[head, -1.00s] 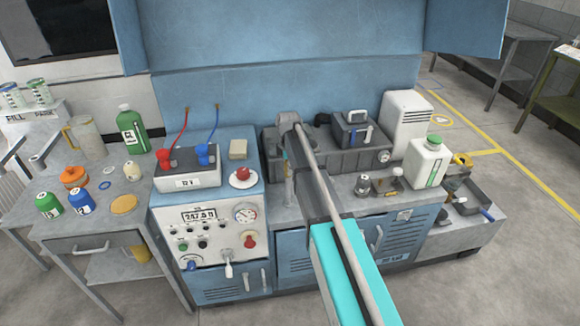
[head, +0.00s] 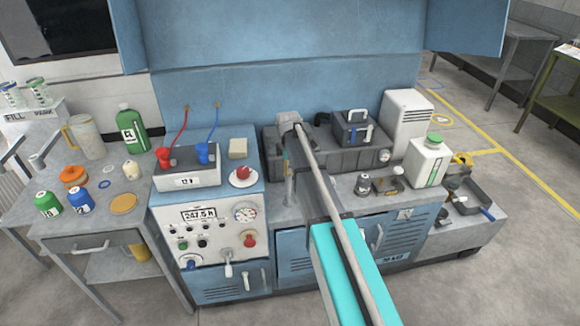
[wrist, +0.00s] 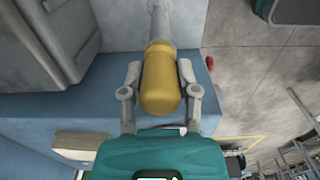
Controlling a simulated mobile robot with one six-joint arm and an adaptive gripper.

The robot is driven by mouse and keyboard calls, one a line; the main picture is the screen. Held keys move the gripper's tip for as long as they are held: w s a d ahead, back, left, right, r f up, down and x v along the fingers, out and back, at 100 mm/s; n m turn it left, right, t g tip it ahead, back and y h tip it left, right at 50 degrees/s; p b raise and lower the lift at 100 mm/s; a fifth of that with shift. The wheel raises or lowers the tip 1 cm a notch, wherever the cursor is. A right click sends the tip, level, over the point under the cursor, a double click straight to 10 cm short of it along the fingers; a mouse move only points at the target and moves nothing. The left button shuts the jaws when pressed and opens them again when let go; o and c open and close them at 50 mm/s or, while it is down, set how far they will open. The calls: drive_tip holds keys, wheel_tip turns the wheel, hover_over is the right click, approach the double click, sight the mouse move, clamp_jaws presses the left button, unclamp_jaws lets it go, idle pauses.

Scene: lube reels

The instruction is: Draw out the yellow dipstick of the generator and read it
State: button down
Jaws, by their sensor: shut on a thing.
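The yellow dipstick handle (wrist: 160,88) is a rounded capsule in the middle of the wrist view. It lines up with a pale grey tube (wrist: 157,25); they appear to meet, and no bare rod shows between them. My gripper (wrist: 160,76) is shut on the handle, with one finger on each side. In the head view my arm hides most of the gripper and the handle. The blue generator (head: 232,284) stands behind my arm, with a grey engine block (head: 272,157) on its deck. No reading marks are visible.
A battery (head: 187,182) with red and blue leads sits left of my arm, beside a red-knobbed item (head: 242,176). A white jug (head: 427,163) and small parts stand to the right. The left table (head: 98,220) holds bottles and caps. Open floor lies at the right.

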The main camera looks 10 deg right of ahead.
wheel_tip(320, 180, up, 18)
drive_tip(key=p, duration=1.8)
